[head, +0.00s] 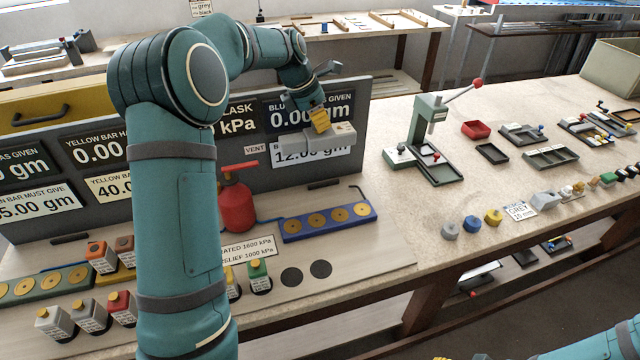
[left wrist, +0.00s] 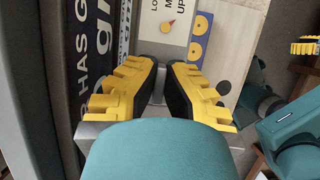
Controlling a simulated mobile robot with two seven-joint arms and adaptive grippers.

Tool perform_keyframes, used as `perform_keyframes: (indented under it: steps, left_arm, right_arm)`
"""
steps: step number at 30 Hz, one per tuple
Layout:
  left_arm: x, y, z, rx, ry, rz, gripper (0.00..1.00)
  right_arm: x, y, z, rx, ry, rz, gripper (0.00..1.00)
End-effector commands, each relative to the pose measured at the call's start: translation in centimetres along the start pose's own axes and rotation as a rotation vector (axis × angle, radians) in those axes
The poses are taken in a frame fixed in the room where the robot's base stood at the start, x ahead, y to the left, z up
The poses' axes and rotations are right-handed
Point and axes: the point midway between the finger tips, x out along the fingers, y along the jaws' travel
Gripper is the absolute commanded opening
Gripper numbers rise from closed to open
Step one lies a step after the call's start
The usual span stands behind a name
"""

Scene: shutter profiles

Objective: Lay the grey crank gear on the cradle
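My left gripper (head: 320,120) hangs over a light grey block (head: 328,138) in front of the display panel. The grey block (left wrist: 236,140) shows past both sides of the hand. A small grey piece (head: 546,200), perhaps the crank gear, lies beside a card reading GREY 15 mm (head: 519,210). I cannot tell the cradle for sure; a shallow grey tray (head: 551,158) lies farther back. Of my right gripper only yellow parts (left wrist: 305,46) show in the wrist view.
A green press (head: 431,130) with a red-knobbed lever stands on the right bench. A red tray (head: 476,129) and several dark trays lie beyond it. Small coloured parts line the front edge. A red bottle (head: 238,204) and a blue strip (head: 328,222) stand left.

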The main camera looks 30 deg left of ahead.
Motion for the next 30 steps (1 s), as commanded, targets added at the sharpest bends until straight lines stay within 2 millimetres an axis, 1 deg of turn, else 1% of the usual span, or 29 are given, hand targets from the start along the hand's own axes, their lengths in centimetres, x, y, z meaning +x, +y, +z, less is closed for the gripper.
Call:
perform_keyframes:
  steps: [1, 12, 16, 23, 25, 30]
  left_arm:
    - [1.3, 0.0, -0.6, -0.001, 0.000, -0.001, 0.00]
    - [9.4, 0.0, -3.9, -0.002, 0.000, -0.001, 0.00]
    - [11.2, 0.1, -4.7, -0.001, 0.000, 0.001, 0.00]
    - [12.4, 0.1, -5.1, 0.001, -0.002, 0.002, 0.00]
    - [13.1, 0.1, -5.4, 0.000, -0.001, 0.001, 0.00]
    - [15.7, 0.1, -6.5, -0.002, -0.001, 0.000, 0.00]
  right_arm:
    - [0.4, 0.1, 0.1, -0.001, -0.003, 0.000, 0.47]
    - [1.8, 0.7, 0.9, -0.006, -0.017, -0.002, 0.47]
    - [2.1, 0.8, 1.0, -0.007, -0.021, -0.002, 0.47]
    - [2.2, 0.8, 1.1, -0.007, -0.023, -0.003, 0.47]
    - [2.3, 0.9, 1.2, -0.007, -0.024, -0.003, 0.47]
    - [2.8, 1.1, 1.4, -0.009, -0.028, -0.003, 0.47]
